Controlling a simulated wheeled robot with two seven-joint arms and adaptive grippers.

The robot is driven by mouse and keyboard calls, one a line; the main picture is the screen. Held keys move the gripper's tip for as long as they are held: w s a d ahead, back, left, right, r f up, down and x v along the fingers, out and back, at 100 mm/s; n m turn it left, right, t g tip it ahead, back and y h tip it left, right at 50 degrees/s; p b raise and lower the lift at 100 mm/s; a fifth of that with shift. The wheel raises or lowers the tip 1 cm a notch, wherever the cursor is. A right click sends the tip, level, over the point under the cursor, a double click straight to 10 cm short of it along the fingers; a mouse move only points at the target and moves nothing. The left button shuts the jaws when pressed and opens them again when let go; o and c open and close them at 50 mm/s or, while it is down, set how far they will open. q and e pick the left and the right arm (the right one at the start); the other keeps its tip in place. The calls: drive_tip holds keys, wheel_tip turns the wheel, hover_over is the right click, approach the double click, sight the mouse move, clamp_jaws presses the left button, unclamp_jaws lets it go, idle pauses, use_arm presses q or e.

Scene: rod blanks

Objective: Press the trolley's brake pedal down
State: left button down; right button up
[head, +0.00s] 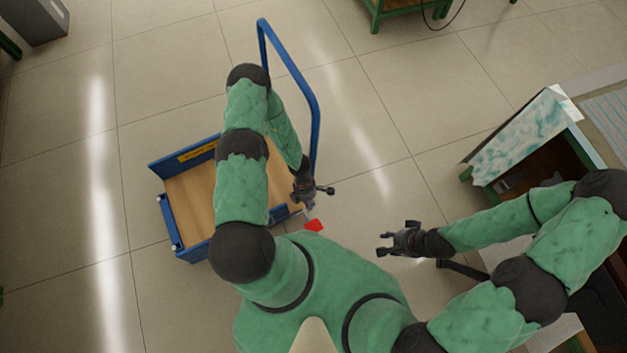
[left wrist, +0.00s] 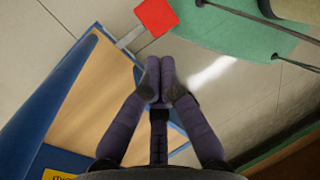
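The trolley (head: 183,190) has a wooden deck, blue sides and a tall blue handle (head: 290,75). Its red brake pedal (head: 314,225) sticks out past the trolley's near right corner, just below my left gripper (head: 309,208) in the head view. In the left wrist view the red pedal (left wrist: 155,16) sits on a short grey lever (left wrist: 130,37), beyond the fingertips of my left gripper (left wrist: 160,80). Those fingertips are together and empty, apart from the pedal in the picture. I cannot tell the pedal's height. My right gripper (head: 381,244) is open and empty, right of the pedal.
A green-framed bench (head: 520,140) stands to the right near my right arm. Another green stand (head: 400,8) is at the top, and a grey box (head: 35,18) at top left. Tiled floor between the trolley and the bench is clear.

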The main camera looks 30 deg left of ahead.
sight(314, 226)
use_arm(q)
drive_tip(key=shift+w+a+f+n, duration=0.15)
drive_tip(key=shift+a+f+n, duration=0.05)
drive_tip(key=shift+f+n, duration=0.6)
drive_tip(key=b+x, duration=0.4)
drive_tip(key=x, duration=0.9)
drive_tip(key=shift+d+f, duration=0.25)
drive_tip(key=shift+f, duration=0.1)
